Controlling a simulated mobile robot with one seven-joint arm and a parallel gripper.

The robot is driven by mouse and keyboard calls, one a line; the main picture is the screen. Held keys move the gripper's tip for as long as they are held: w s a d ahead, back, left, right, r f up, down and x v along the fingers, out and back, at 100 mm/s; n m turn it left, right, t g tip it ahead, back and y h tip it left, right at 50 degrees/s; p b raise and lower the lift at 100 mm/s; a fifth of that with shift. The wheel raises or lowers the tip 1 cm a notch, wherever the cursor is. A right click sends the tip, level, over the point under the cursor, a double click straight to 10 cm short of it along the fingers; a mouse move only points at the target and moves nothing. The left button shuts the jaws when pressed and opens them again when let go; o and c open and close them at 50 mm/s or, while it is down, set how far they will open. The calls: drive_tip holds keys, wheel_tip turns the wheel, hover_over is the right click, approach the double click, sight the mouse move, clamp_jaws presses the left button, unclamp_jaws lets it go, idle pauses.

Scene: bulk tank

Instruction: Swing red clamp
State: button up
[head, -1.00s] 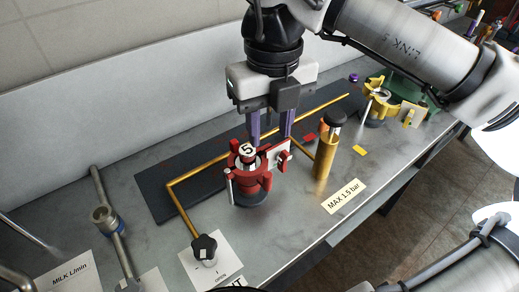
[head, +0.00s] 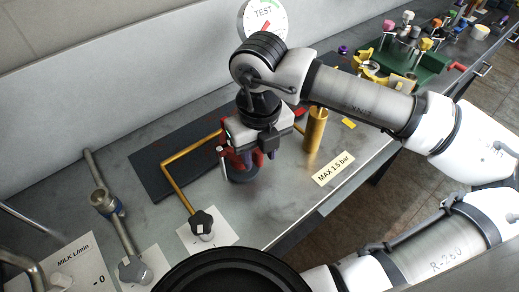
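The red clamp (head: 229,160) stands on the bench around a dark round base, left of the brass cylinder. My gripper (head: 261,159) points down right over the clamp and hides most of it, including the white cap marked 5 seen earlier.
A brass pipe (head: 174,181) runs left of the clamp to a black knob (head: 201,223). A brass cylinder (head: 315,131) stands to the right, behind the "MAX 1.5 bar" label (head: 333,169). A round TEST gauge (head: 264,18) is behind my arm. Yellow and green fixtures stand far right.

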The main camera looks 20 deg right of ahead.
drive_tip(key=shift+f, duration=0.15)
drive_tip(key=shift+c, duration=0.4)
clamp_jaws()
